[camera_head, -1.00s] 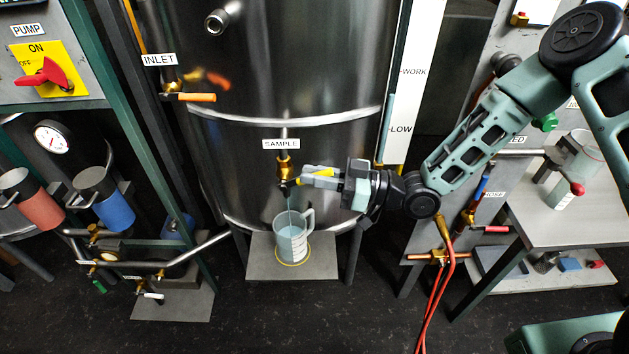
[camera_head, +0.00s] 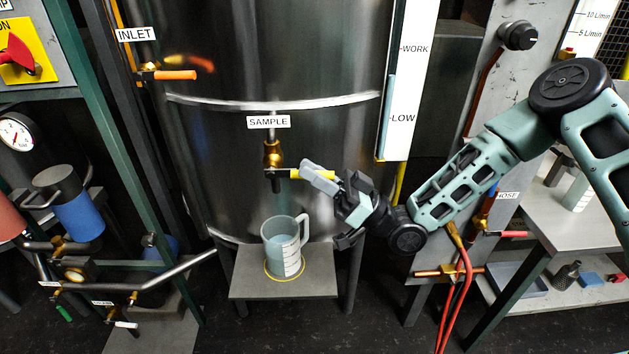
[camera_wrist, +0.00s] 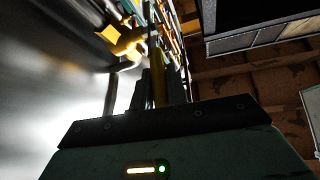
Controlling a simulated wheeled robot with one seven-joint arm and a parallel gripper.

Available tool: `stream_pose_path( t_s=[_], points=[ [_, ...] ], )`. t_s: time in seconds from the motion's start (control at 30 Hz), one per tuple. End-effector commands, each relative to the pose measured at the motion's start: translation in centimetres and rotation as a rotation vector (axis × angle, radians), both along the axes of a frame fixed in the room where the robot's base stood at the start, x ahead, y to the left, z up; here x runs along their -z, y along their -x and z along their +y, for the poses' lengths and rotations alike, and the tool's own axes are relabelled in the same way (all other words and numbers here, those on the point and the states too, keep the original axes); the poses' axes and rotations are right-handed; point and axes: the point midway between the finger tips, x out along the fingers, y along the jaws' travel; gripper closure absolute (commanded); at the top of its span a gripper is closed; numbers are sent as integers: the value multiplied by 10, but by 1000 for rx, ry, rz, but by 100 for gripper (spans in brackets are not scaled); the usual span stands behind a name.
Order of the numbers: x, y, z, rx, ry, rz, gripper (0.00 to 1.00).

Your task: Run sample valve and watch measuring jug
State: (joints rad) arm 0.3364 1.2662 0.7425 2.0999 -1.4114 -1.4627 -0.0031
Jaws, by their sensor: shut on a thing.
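The brass sample valve (camera_head: 273,155) sits on the tank under the SAMPLE label (camera_head: 268,122). Its yellow lever (camera_head: 297,174) points right, roughly level. My gripper (camera_head: 314,172) is shut on the lever's outer end, coming from the right. In the wrist view the yellow lever (camera_wrist: 158,75) shows between my fingers. The clear measuring jug (camera_head: 283,256) stands upright below the valve, handle to the right. It holds pale liquid to roughly two thirds; its exact mark is too small to read. No stream shows between spout and jug.
The jug stands on a grey platform (camera_head: 249,286) with a yellow ring around its base. The inlet valve's orange lever (camera_head: 176,75) is at upper left. Red hoses (camera_head: 462,300) hang right of the tank, beside a side table (camera_head: 541,207). A sight tube (camera_head: 388,115) stands by WORK and LOW marks.

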Motion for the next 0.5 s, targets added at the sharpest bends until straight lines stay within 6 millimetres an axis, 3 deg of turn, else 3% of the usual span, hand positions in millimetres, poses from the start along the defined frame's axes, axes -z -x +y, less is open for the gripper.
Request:
stream_pose_path(
  t_s=[0.4, 0.43, 0.5],
  points=[
    [1, 0, -1, 0, -6, 2, 100],
    [1, 0, -1, 0, -5, 2, 76],
    [1, 0, -1, 0, -5, 2, 63]
  ],
)
